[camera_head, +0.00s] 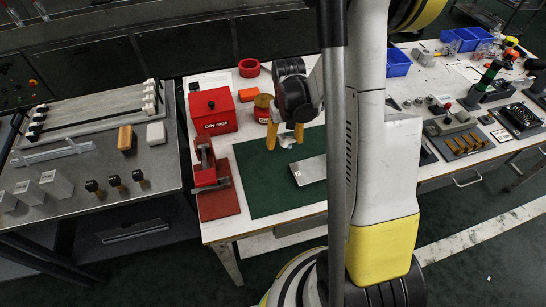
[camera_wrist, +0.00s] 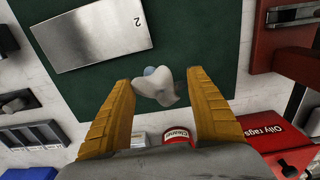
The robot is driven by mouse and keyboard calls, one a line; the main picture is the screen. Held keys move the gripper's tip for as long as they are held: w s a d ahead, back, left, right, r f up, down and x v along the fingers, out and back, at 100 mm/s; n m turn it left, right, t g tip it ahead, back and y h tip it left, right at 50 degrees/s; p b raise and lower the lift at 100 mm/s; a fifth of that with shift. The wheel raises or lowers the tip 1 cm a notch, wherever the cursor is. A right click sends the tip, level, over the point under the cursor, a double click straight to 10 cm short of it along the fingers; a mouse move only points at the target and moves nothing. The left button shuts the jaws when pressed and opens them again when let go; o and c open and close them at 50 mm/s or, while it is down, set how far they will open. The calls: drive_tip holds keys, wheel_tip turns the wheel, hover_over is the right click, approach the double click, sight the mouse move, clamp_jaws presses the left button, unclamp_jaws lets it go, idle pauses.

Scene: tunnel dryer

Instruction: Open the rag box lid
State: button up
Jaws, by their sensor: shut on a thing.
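The red rag box (camera_head: 213,123), marked "Oily rags", stands at the back left of the middle table. Its red lid (camera_head: 203,101) with a black knob (camera_head: 210,104) is down and closed.
A red cleaner can (camera_head: 262,115) stands between box and gripper, with a red ring (camera_head: 249,68) behind. A red vise (camera_head: 204,168) stands in front of the box. A metal plate marked 2 (camera_head: 310,170) lies on the green mat (camera_head: 262,190), whose front part is clear.

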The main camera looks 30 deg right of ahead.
sight(269, 157)
drive_tip(key=w+a+f+b, duration=0.1)
drive_tip(key=w+a+f, duration=0.2)
drive_tip(key=a, duration=0.1)
drive_tip(key=shift+w+f, duration=0.15)
drive_tip(key=shift+w, duration=0.05)
drive_tip(key=shift+f+b, duration=1.2)
drive_tip(key=shift+f, duration=0.75)
drive_tip(key=shift+f, duration=0.15)
drive_tip(key=o, duration=1.1)
drive_tip(key=shift+o, duration=0.2)
